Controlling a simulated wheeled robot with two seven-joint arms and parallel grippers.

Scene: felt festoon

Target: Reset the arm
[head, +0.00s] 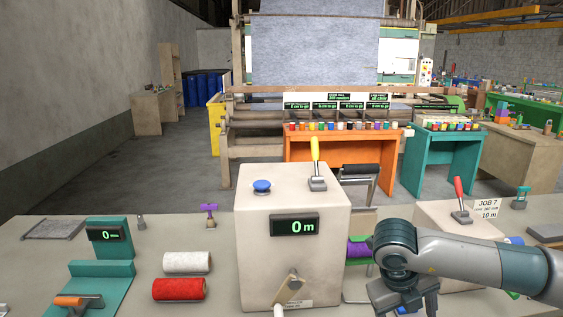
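My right arm (470,262) comes in from the right edge, grey and bent down at the wrist. My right gripper (406,306) hangs low in front of the bench, just right of the cream machine box (292,245). Its fingertips run to the bottom edge of the picture, so I cannot tell how far apart they are. I see nothing held in it. My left arm and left gripper are not in view.
The box carries a blue button (262,187), a yellow lever (316,160) and a "0 m" display (294,226). Red (178,289) and white (186,262) rolls lie left of it. A purple roll (358,247) and red-handled lever (460,198) are near my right arm.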

